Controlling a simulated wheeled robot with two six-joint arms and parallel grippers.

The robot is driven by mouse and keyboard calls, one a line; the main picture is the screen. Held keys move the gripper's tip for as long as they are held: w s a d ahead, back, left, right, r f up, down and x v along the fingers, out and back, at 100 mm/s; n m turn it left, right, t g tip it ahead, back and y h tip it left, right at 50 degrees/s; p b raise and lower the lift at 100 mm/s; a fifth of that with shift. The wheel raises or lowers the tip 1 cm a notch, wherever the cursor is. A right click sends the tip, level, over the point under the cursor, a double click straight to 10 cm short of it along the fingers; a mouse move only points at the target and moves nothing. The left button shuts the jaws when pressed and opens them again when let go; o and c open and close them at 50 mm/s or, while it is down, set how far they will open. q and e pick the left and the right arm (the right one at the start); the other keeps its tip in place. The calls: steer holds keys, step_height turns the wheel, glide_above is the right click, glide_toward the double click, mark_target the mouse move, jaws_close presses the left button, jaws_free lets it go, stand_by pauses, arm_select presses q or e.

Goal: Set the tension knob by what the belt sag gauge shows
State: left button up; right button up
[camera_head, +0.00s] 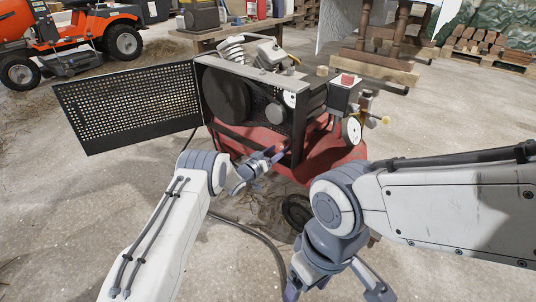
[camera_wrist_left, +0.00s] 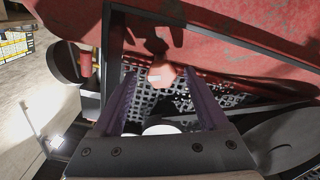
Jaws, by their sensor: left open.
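An open-sided compressor (camera_head: 325,150) stands ahead, with a red tank below and dark pulleys in front. A small white dial (camera_head: 290,99), probably the belt sag gauge, sits at the right of the pulleys; its reading is too small to tell. My left gripper (camera_head: 274,155) is open, low in front of the pulleys. In the left wrist view, a salmon-coloured knob-like piece (camera_wrist_left: 164,76), possibly the tension knob, shows between the open fingertips (camera_wrist_left: 160,80); I cannot tell whether they touch it. My right gripper (camera_head: 335,288) is open at the bottom, apart from the compressor.
A perforated guard panel (camera_head: 128,105) stands swung out to the left. A second white gauge (camera_head: 351,130) and a red-topped box (camera_head: 347,86) are on the right. A hose (camera_head: 262,240) lies on the floor. An orange mower (camera_head: 70,38) stands back left. Floor in front is mostly clear.

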arm_select(q)
steer(key=p+v, duration=0.3)
steer(key=v, duration=0.4)
steer(key=shift+s, duration=0.1)
